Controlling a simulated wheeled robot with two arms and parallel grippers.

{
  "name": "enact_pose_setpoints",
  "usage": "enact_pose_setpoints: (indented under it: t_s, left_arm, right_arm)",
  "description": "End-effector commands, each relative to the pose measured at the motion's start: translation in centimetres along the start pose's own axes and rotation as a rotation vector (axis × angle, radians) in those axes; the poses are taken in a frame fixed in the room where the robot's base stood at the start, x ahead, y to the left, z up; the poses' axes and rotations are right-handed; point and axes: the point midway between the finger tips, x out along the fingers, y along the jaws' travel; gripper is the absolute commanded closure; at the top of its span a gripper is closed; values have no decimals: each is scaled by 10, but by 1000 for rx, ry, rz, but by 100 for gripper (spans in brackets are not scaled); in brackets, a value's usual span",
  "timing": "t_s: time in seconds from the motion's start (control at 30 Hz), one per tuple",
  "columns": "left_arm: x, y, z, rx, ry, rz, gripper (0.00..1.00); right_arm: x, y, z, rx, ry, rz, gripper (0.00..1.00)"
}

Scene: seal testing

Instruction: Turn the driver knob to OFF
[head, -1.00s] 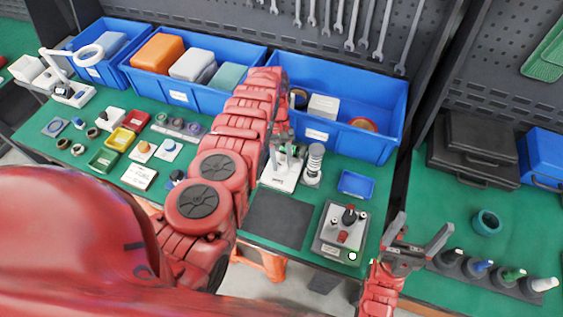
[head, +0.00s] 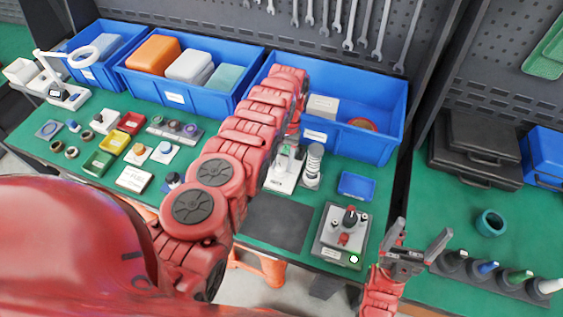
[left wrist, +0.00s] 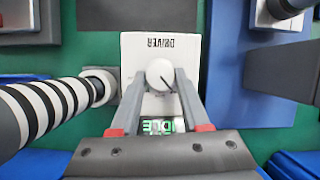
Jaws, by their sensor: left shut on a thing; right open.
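The driver (left wrist: 130,50) is a white box with upside-down "DRIVER" lettering in the left wrist view; in the head view it is the white unit (head: 281,181) beyond my left arm. Its round white knob (left wrist: 158,74) has a dark pointer line toward the lower right of the wrist picture. A green display (left wrist: 160,126) appears to read IDLE, partly covered by my fingers. My left gripper (left wrist: 164,80) is shut on the knob, one finger on each side. In the head view my left gripper (head: 289,150) is mostly hidden. My right gripper (head: 416,246) is open and empty.
A striped cylinder (left wrist: 45,108) stands close beside the driver, the coil-like post (head: 314,163) in the head view. A grey box with red and black knobs (head: 335,250) and a blue tray (head: 356,185) lie to the right. Blue bins (head: 385,140) stand behind. A dark mat (head: 275,222) is bare.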

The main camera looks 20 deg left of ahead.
Motion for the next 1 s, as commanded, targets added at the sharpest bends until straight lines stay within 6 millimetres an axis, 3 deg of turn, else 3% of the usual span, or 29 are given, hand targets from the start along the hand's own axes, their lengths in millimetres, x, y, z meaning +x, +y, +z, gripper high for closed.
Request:
enact_pose_setpoints:
  t_s: [0.37,0.4,0.57,0.87,1.0]
  left_arm:
    - [-1,0,-1,4,4,-2,100]
    - [-1,0,-1,4,4,-2,52]
    - [-1,0,-1,4,3,-2,24]
    - [-1,0,0,4,2,-2,24]
    - [-12,0,0,4,2,-2,24]
  right_arm:
    - [0,0,0,0,0,0,15]
    - [0,0,0,0,0,0,15]
    - [0,0,0,0,0,0,15]
    - [0,0,0,0,0,0,15]
    - [-2,0,0,0,0,0,15]
